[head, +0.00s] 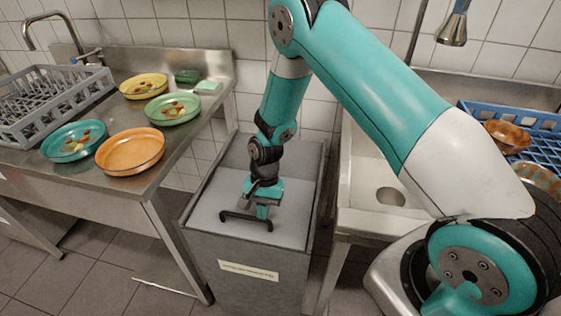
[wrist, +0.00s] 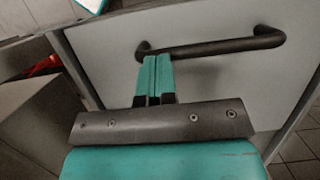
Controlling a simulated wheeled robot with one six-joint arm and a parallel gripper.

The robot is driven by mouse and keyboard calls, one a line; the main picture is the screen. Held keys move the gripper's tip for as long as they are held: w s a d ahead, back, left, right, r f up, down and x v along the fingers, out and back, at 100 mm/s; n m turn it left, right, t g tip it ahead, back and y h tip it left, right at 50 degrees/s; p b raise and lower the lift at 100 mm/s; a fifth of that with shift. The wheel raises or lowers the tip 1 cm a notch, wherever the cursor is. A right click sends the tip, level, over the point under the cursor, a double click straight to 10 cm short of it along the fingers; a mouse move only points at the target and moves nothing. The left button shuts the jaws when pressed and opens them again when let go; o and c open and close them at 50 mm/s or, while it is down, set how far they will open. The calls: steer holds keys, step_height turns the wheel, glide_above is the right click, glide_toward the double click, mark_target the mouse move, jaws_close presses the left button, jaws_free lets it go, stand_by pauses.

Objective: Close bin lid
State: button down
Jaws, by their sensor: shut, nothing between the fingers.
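The grey bin (head: 246,289) stands on the floor in the middle of the head view, with a cream label on its front. Its light grey lid panel (head: 213,203) lies within the bin's raised rim, and a black bar handle (head: 232,214) is near the front edge. I cannot tell whether the lid is fully down. My gripper (head: 262,212) is shut and empty over the lid at the handle. In the wrist view, the shut fingertips (wrist: 153,62) are against or just in front of the left part of the handle (wrist: 220,46); contact is unclear.
A steel counter (head: 112,195) at left holds a grey dish rack (head: 50,105), several plates and sponges. A sink (head: 378,178) is close on the bin's right, with a blue rack (head: 540,150) of bowls beyond. Narrow floor gaps flank the bin.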

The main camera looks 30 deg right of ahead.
stand_by(0.3)
steer(key=w+d, duration=0.1)
steer(key=w+d+r, duration=0.1)
steer(key=w+d, duration=0.1)
steer(key=shift+w+r, duration=0.25)
steer(key=shift+w, duration=0.05)
steer(key=b+v, duration=0.2)
steer(key=v, duration=0.7)
steer(key=s+a+r+n+t, duration=0.1)
steer(key=s+a+r+n, duration=0.2)
steer(key=s+r, duration=0.3)
steer(key=s+a+r+n, duration=0.3)
steer(key=r, duration=0.6)
steer(key=s+a+r+n+y, duration=0.1)
steer(key=s+r+n, duration=0.2)
steer(key=s, duration=0.5)
steer(key=s+a+r+n+t+y, duration=0.1)
steer(key=s+a+r+n, duration=0.1)
steer(key=s+r+n, duration=0.2)
steer(key=s+n, duration=0.2)
steer(key=s, duration=0.2)
steer(key=shift+s+t, duration=0.3)
steer(key=shift+s, duration=0.05)
steer(key=shift+r, duration=0.15)
